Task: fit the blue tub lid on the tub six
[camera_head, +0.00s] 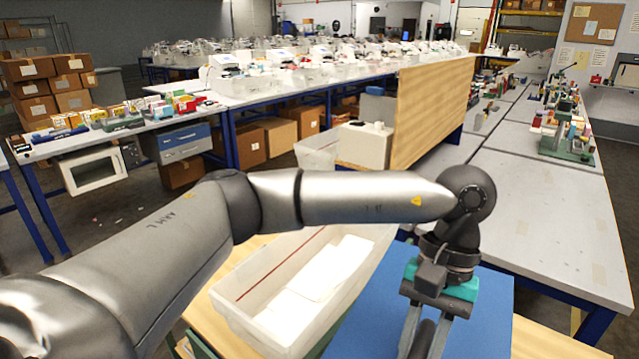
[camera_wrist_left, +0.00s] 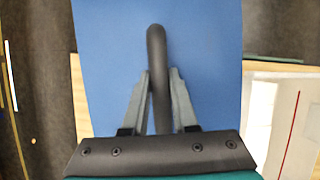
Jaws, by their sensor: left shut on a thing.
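The blue tub lid (camera_head: 485,322) is a flat blue panel with a dark bar handle. It lies to the right of an open white tub (camera_head: 232,306) in the head view. My left gripper (camera_head: 422,335) points down and is shut on the handle. The left wrist view shows its fingers (camera_wrist_left: 160,85) on both sides of the black handle (camera_wrist_left: 157,50), with the blue lid (camera_wrist_left: 108,60) beyond. I cannot tell whether the lid is resting or lifted. Part of a white tub also shows there (camera_wrist_left: 300,125). No number is readable on it. My right gripper is not in view.
White flat sheets or packs (camera_head: 318,275) lie in the tub, and a red line runs along its inner wall. A wooden surface (camera_head: 545,345) shows beside the lid. A wooden panel (camera_head: 430,110) stands behind. A long grey table (camera_head: 550,225) is mostly clear at right.

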